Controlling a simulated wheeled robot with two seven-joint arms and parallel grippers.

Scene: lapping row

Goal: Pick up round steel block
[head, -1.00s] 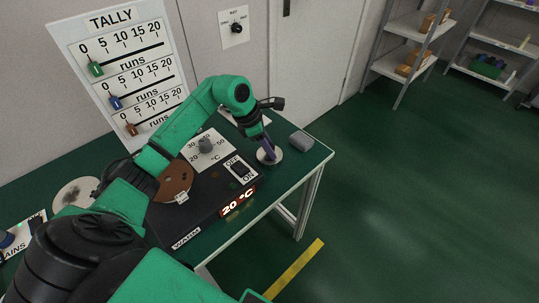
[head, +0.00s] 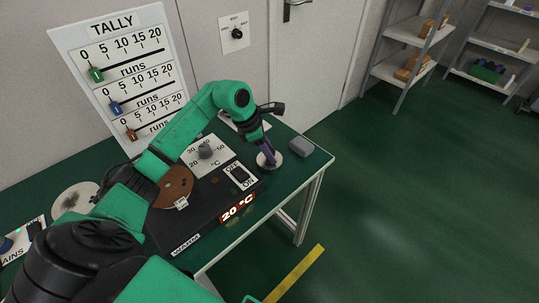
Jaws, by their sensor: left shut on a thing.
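The round steel block (head: 279,159) is a pale, low disc at the right end of the green bench, in front of the grey block. My left gripper (head: 270,160) reaches down onto its middle with purple fingers. The fingers are shut on the block and hide part of its top. I cannot tell whether its underside is clear of the bench. My right gripper is out of view.
The dark warmer (head: 215,203) reads 20 °C and has an OFF/ON switch (head: 241,174). A copper-brown disc (head: 173,187) lies on the left. The floor to the right is free.

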